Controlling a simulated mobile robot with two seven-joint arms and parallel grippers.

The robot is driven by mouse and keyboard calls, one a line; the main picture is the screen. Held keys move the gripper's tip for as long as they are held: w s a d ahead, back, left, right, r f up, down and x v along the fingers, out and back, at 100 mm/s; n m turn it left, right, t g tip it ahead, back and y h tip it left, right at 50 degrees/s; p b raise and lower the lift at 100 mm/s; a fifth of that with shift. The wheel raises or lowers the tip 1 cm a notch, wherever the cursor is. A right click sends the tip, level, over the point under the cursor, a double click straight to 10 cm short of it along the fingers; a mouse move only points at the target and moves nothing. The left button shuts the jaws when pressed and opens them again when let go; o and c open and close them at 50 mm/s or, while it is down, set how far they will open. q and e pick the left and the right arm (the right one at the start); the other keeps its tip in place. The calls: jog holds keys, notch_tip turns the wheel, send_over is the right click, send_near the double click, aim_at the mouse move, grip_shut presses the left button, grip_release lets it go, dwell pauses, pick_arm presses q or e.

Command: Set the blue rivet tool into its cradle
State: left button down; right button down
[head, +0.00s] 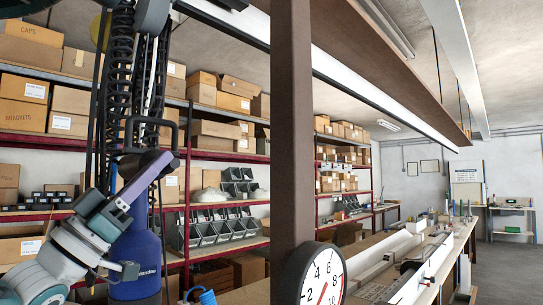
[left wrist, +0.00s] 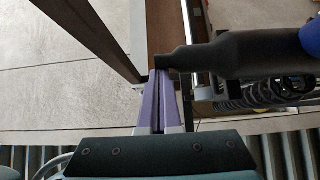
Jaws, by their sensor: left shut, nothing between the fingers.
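The blue rivet tool (head: 135,255) appears as a large blue body with pale lettering and a black upper part, below dark coiled hoses at the left of the head view. In the left wrist view its black part (left wrist: 250,55) reaches in from the right, with a bit of blue at the edge. My left gripper (head: 167,158) has purple fingers, shut and empty, in front of the tool's upper part. In the left wrist view its fingertips (left wrist: 160,74) are beside the end of the black part; I cannot tell whether they touch. I cannot make out the cradle. My right gripper is not in view.
A brown post (head: 291,130) stands just right of the tool, with a round gauge (head: 324,280) low on it. Shelves with cardboard boxes (head: 30,88) and grey bins (head: 215,232) fill the back. A long bench (head: 455,245) runs away at the right.

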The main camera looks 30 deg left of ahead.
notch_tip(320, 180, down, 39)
jog(key=b, duration=3.7)
